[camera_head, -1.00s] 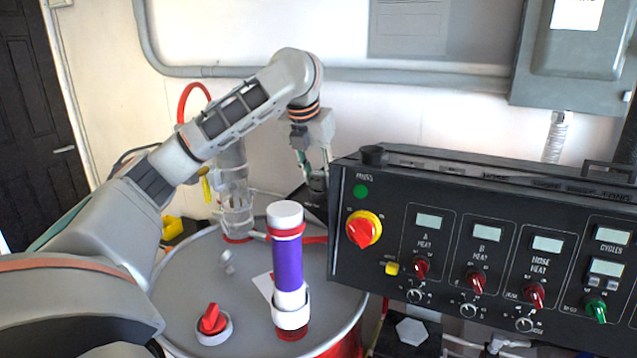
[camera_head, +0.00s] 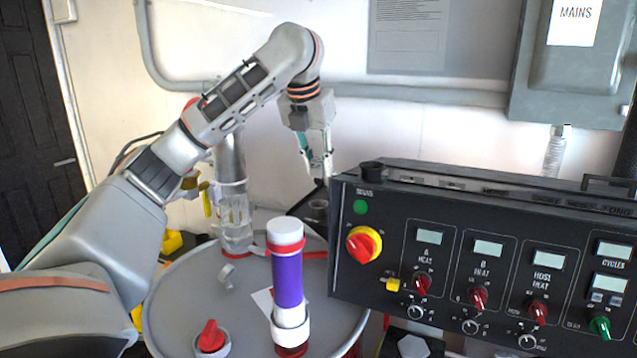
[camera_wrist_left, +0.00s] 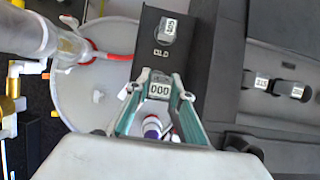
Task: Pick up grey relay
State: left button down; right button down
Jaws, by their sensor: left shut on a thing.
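My left gripper (camera_head: 319,172) is above the back left corner of the black control unit. In the left wrist view its fingertips (camera_wrist_left: 160,82) are shut on a grey relay (camera_wrist_left: 160,89) with a white label reading "000". In the head view the held relay is hard to make out between the fingers. Another grey relay (camera_wrist_left: 168,28) stands on a black tray (camera_wrist_left: 150,55) beside the word "OLD". My right gripper is not in view.
The black control unit (camera_head: 470,260) fills the right side. More labelled relays (camera_wrist_left: 262,82) sit in its top. A drum lid (camera_head: 190,300) carries a purple-and-white cylinder (camera_head: 288,275) and a red-capped part (camera_head: 211,338). A clear filter bowl (camera_head: 234,215) stands behind.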

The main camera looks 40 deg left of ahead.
aim_at(318, 159)
pick_arm(q)
notch_tip(318, 159, up, 18)
jog(key=shift+r, duration=0.15)
dwell(0.5)
dwell(0.3)
